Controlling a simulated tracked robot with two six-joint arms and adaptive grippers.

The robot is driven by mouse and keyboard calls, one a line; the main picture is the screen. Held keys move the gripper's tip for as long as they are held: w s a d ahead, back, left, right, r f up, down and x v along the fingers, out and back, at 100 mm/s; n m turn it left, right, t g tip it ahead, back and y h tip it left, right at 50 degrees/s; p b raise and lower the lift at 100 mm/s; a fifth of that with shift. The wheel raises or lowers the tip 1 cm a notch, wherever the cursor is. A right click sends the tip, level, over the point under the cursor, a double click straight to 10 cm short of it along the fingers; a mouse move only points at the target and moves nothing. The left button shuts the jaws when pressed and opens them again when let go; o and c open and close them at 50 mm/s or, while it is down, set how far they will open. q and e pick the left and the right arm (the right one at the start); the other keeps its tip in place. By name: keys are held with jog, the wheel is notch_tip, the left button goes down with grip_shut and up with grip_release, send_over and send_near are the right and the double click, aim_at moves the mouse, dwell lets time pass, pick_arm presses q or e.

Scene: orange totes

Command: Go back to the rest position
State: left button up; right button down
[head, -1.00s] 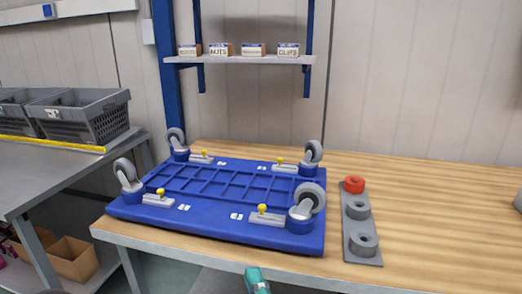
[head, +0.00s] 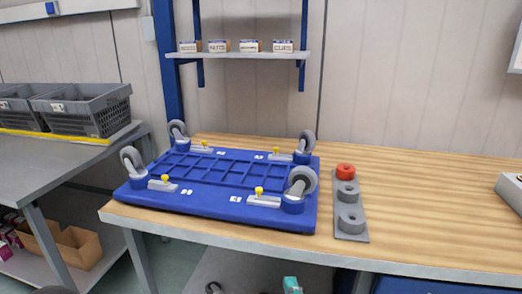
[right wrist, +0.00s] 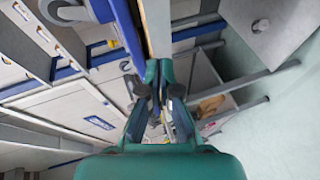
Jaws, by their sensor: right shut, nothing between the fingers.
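My right gripper shows at the bottom edge of the head view as a small teal part (head: 291,285), in front of and below the table's front edge. In the right wrist view its fingers (right wrist: 158,85) are together with nothing held between them. The wooden-topped table (head: 430,220) stands beyond it, and the gripper is apart from everything on the table.
A blue wheeled base (head: 215,205) lies wheels-up on the table. Right of it is a grey plate (head: 351,237) carrying a red ring (head: 345,171) and grey rings. Grey bins (head: 85,108) stand on the left bench. The table's right middle is clear.

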jog(key=s+d+f+m+g+h, duration=0.1)
jog(key=s+d+f+m+g, duration=0.3)
jog(key=f, duration=0.9)
jog(key=w+d+f+m+g+h, duration=0.1)
jog(key=d+f+g, duration=0.35)
jog(key=f, duration=0.75)
jog(key=s+a+f+m+g+y, duration=0.1)
jog(key=s+f+m+g+y, duration=0.15)
jog(key=s+f+m, duration=0.45)
jog(key=s+a+f+m+g+y, duration=0.2)
jog(key=s+f+m+g, duration=0.15)
jog(key=s+m, duration=0.45)
notch_tip(320, 180, up, 13)
jog(key=p, duration=1.3)
jog(key=shift+s+d+p, duration=0.25)
jog(key=shift+s+p, duration=0.05)
jog(key=shift+s, duration=0.1)
